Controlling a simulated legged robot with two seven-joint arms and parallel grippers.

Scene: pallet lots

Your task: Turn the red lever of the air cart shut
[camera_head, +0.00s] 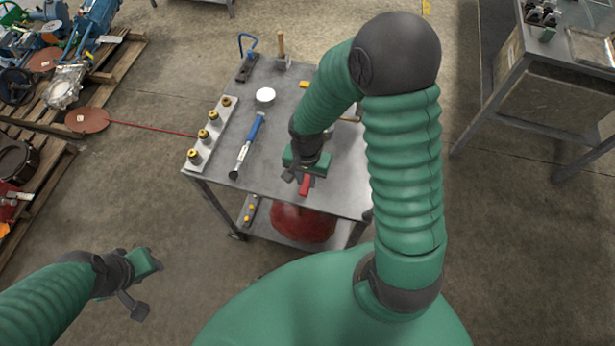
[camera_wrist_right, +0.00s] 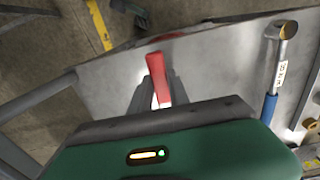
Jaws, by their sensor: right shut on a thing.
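The air cart (camera_head: 205,188) is a grey metal table in the middle of the head view. Its red lever (camera_head: 305,185) is near the front edge of the top. My right gripper (camera_head: 298,178) reaches down from above and is shut on the lever. In the right wrist view the red lever (camera_wrist_right: 157,78) stands between the two grey fingers (camera_wrist_right: 160,92), its far end sticking out past them. The lever's base is hidden by the gripper. My left gripper (camera_head: 143,285) hangs over bare floor left of the cart, away from it; its finger gap is unclear.
On the cart top lie a blue-handled tool (camera_head: 250,145), a strip with several brass fittings (camera_head: 211,134) and a white disc (camera_head: 265,95). A red tank (camera_head: 303,222) sits on the lower shelf. Loaded pallets (camera_head: 125,55) stand left; a workbench (camera_head: 560,85) stands right.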

